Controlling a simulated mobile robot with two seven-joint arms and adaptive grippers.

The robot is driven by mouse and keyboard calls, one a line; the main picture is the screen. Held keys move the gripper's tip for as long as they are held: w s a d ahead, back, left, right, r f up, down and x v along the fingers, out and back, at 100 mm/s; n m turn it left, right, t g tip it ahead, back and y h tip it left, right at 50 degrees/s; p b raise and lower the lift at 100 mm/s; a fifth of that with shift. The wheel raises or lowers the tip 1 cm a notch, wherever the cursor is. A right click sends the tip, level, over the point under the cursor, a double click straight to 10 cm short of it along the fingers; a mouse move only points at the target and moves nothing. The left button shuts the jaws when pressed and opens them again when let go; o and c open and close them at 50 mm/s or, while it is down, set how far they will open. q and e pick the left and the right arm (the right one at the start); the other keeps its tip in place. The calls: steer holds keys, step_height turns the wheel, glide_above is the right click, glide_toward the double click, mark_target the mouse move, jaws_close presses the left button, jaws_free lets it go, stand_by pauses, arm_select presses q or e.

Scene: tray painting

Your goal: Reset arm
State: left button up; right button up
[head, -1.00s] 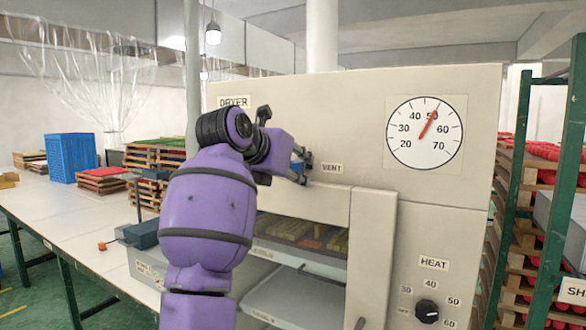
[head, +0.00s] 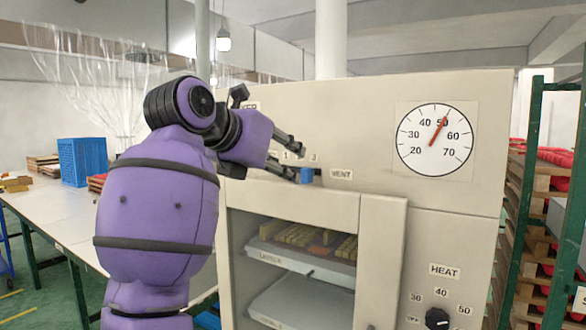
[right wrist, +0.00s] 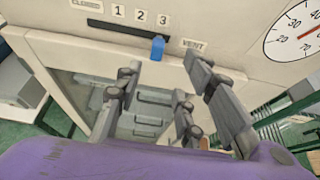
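My right gripper (head: 299,161) is open in front of the dryer's upper panel, its two fingers spread apart with nothing between them. The blue vent slider (head: 307,175) is just beyond the fingertips, left of the VENT label. In the right wrist view the slider (right wrist: 157,48) sits at the right end of its dark slot (right wrist: 115,31), near the 3 mark, apart from the fingers (right wrist: 163,80). My purple right arm covers the panel's left part in the head view. My left gripper is not in view.
The dryer (head: 455,95) has an open bay with trays (head: 300,300) of yellowish pieces. Its round gauge (head: 435,139) points near 50; the heat knob (head: 437,317) is below. A green-framed rack (head: 540,150) stands right. A table with a blue crate (head: 82,161) is left.

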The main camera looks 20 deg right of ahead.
steer(key=shift+s+a+r, duration=0.25)
steer(key=shift+s+a, duration=0.15)
steer(key=shift+a, duration=0.1)
